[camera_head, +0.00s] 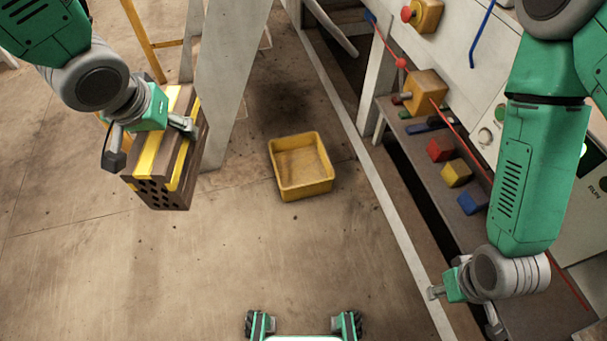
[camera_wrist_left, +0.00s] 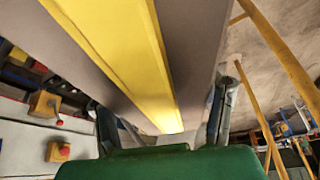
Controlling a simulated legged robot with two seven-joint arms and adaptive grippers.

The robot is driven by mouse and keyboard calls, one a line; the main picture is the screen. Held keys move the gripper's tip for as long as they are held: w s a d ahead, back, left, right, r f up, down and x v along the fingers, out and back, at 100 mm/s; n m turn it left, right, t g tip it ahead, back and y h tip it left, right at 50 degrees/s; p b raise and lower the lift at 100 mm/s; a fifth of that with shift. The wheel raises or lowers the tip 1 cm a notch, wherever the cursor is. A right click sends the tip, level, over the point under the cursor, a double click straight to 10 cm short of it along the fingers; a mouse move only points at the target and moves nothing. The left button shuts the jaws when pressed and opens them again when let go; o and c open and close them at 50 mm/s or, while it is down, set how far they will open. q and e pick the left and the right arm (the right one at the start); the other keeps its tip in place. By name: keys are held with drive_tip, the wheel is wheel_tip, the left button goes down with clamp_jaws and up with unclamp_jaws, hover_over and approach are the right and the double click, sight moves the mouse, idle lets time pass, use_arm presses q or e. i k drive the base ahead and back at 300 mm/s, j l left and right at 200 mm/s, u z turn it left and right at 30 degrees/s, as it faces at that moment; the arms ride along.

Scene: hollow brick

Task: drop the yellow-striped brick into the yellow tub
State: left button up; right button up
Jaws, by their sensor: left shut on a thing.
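The yellow-striped brick (camera_head: 165,160) is brown with yellow bands and a face full of dark holes. My left gripper (camera_head: 150,138) is shut on it, one finger on each side, and holds it tilted at the left of the head view. In the left wrist view the brick (camera_wrist_left: 120,45) fills the upper middle, between the gripper's fingers (camera_wrist_left: 170,118). The yellow tub (camera_head: 303,187) stands on the floor to the right of the brick, apart from it, and looks empty. My right gripper (camera_head: 465,308) is at the lower right, its fingers spread and empty.
A grey slanted post (camera_head: 228,80) stands behind the brick, left of the tub. A yellow rail (camera_head: 143,38) is further left. A shelf at right holds red (camera_head: 440,149), yellow (camera_head: 456,173) and blue (camera_head: 473,202) blocks. Floor around the tub is clear.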

sight(298, 169)
drive_tip(key=k+z, duration=0.1)
drive_tip(key=z, duration=0.85)
drive_tip(key=i+j+z, duration=0.15)
drive_tip(key=j+z, duration=0.25)
drive_tip(key=i+j+z, duration=0.1)
drive_tip(key=j+z, duration=0.15)
drive_tip(key=z, duration=0.15)
drive_tip(key=i+j, duration=0.1)
drive_tip(key=j, duration=0.9)
drive_tip(key=i+j, duration=0.15)
drive_tip(key=j, duration=0.3)
drive_tip(key=i+j, duration=0.1)
drive_tip(key=j, duration=0.4)
